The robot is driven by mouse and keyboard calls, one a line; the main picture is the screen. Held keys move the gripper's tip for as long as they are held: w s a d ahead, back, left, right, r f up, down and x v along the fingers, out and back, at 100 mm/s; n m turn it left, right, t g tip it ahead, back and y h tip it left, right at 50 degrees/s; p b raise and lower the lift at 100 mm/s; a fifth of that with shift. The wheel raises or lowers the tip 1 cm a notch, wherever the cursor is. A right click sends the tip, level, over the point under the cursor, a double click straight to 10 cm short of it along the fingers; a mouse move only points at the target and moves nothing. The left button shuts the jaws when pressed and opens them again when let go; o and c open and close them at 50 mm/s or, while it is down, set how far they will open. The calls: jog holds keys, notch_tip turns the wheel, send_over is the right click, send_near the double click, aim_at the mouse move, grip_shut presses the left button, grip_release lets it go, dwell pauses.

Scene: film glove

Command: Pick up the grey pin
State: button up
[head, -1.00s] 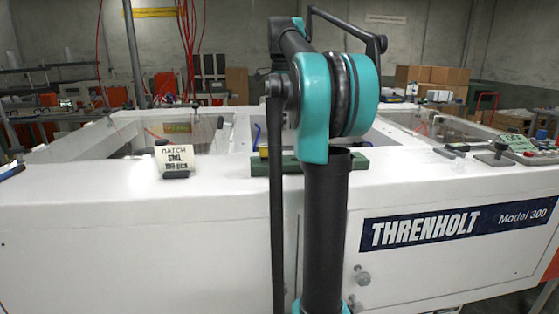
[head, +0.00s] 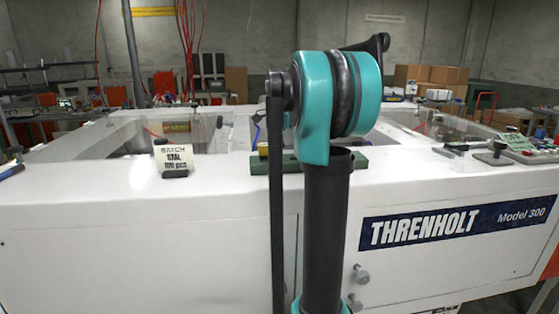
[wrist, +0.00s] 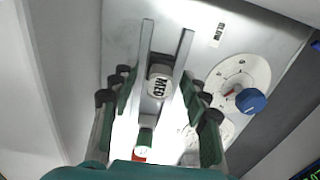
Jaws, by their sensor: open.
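In the wrist view, a short grey cylinder (wrist: 160,72) with a pale end face marked MED lies between the fingers of my gripper (wrist: 161,80). It may be the grey pin; I cannot tell for sure. My gripper is open, with one finger on each side of it and visible gaps between. Whether the fingers are level with it is unclear. A small green, white and red piece (wrist: 143,143) shows lower down between the fingers. In the head view my own arm hides the gripper, and no grey pin can be made out.
The wrist view shows a grey panel with a white dial and blue knob (wrist: 250,100) at right and a BLOW label (wrist: 218,35).

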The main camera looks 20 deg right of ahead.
jog(key=shift+f, duration=0.1)
grip_shut()
dwell(0.4)
